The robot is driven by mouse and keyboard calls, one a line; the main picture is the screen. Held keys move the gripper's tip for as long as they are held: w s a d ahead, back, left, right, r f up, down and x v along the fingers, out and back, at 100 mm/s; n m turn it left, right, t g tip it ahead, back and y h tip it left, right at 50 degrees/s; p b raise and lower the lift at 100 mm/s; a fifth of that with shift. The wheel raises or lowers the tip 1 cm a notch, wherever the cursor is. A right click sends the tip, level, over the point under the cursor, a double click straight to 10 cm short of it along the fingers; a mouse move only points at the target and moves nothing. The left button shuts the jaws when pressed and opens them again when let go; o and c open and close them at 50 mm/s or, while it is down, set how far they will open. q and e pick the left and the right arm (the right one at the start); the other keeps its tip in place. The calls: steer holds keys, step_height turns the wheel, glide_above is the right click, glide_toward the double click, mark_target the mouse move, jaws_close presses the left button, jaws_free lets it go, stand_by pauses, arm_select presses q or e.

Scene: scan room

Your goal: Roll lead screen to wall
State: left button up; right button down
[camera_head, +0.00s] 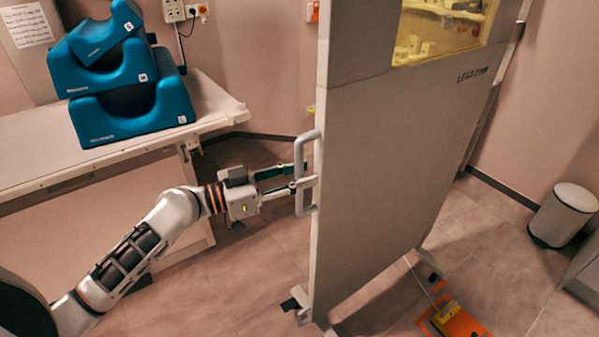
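The lead screen (375,175) is a tall grey panel with a yellowish window at its top and lettering under the window. It stands upright on low feet right of the picture's middle. A light grey handle (305,145) sticks out from its left edge. My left gripper (303,174) reaches in from the left at the handle. Its two dark fingers lie on either side of the upright bar, with a visible gap between them. I cannot tell whether they press on the bar. My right gripper is not in view.
A table (40,165) with stacked blue positioning cushions (130,105) stands at left. A white bin (563,214) stands by the right wall (550,110). A yellow and orange foot pedal (450,320) with a cable lies on the floor near the screen's foot.

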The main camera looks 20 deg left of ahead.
arm_select(q)
jaws_close()
steer(key=shift+w, duration=0.1)
